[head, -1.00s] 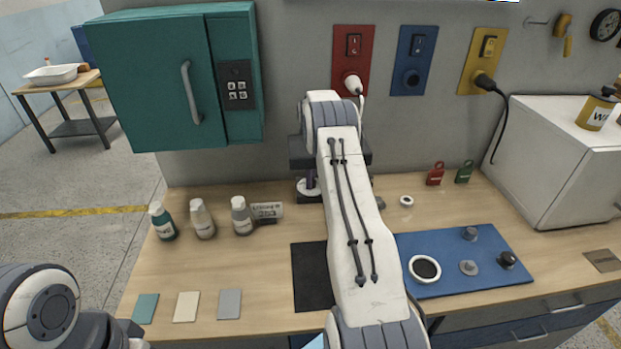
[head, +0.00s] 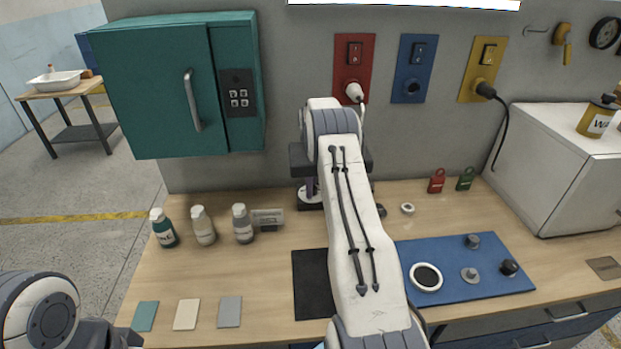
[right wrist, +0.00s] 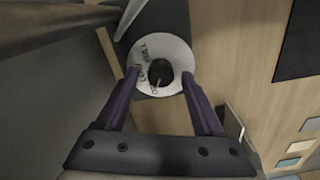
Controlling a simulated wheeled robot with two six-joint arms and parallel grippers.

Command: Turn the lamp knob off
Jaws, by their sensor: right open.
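The lamp knob (right wrist: 161,73) is a small dark knob in the middle of a white round dial (right wrist: 146,50) with printed words, of which "LOW" and "FULL" can be read. My right gripper (right wrist: 160,80) is open, its two purple fingers on either side of the dial, with the knob between them and a gap to each finger. I cannot tell which word the knob points at. In the head view my right gripper (head: 309,188) is over the dial at the back of the bench, and my arm hides part of it. My left gripper is out of view.
A bright light strip (head: 405,4) shows at the top edge. A teal cabinet (head: 160,90) hangs on the left. Several bottles (head: 204,226) stand left of my right arm. A blue mat (head: 450,285) with round parts lies right.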

